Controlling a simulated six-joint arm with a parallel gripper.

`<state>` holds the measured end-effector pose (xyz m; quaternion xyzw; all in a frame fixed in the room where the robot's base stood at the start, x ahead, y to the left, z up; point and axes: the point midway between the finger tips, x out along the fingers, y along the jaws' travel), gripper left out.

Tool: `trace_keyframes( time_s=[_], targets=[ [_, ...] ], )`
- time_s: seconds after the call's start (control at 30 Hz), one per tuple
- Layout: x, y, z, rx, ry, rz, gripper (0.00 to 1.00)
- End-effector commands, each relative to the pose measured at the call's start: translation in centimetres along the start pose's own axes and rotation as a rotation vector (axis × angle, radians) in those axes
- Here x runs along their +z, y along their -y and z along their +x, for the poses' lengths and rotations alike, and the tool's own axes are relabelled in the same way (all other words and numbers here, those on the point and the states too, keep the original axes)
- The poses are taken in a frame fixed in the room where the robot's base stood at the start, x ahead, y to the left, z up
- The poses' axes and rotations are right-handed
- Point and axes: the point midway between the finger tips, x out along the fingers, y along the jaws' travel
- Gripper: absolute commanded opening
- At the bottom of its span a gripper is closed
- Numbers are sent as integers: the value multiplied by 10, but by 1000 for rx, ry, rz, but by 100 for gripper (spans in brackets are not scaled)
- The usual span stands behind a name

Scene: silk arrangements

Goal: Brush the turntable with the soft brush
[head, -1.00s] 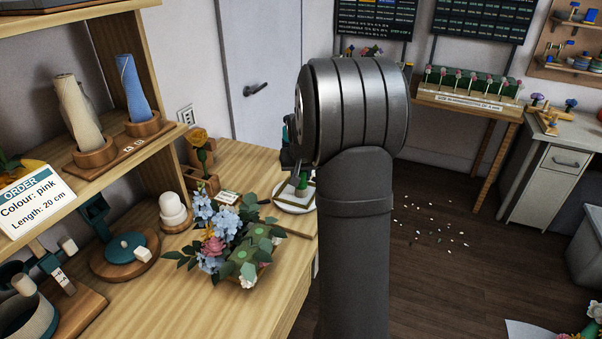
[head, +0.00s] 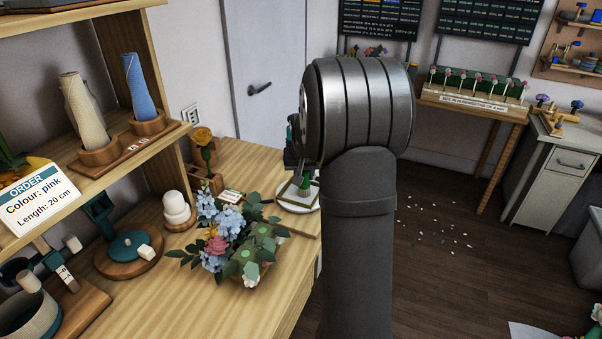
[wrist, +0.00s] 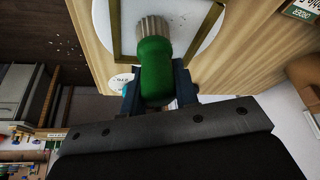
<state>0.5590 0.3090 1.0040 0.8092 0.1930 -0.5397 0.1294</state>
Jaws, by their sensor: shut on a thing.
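The turntable is a pale round disc (head: 299,207) on the far right of the wooden bench, partly hidden by my arm. A thin square frame lies on it. In the wrist view the disc (wrist: 194,36) fills the top middle, inside and beyond the frame. The soft brush (wrist: 155,70) has a green handle and a pale bristle head pointing at the disc. My gripper (wrist: 156,86) is shut on the green handle. In the head view my gripper (head: 292,150) is mostly hidden behind my arm. I cannot tell whether the bristles touch the disc.
A flower arrangement (head: 235,243) stands left of and nearer than the turntable. A white stacked piece (head: 175,208), a teal disc on a wooden base (head: 128,250) and a wooden holder with a yellow flower (head: 203,150) stand further left. Shelves rise at the left. Bare bench lies in front.

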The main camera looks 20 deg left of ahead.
Motion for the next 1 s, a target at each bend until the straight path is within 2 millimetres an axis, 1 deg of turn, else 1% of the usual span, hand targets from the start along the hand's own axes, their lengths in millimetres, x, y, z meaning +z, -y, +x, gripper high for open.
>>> trace_keyframes(
  time_s=[0.1,0.3,0.43,0.6,0.7,1.0],
  targets=[
    [2,-4,-1,1,0,1,5],
    [2,-4,-1,0,0,0,5],
    [0,1,0,0,1,-1,5],
    [-6,13,2,-1,0,-1,5],
    [-9,17,2,-1,0,0,5],
    [-8,17,4,0,0,1,5]
  ],
)
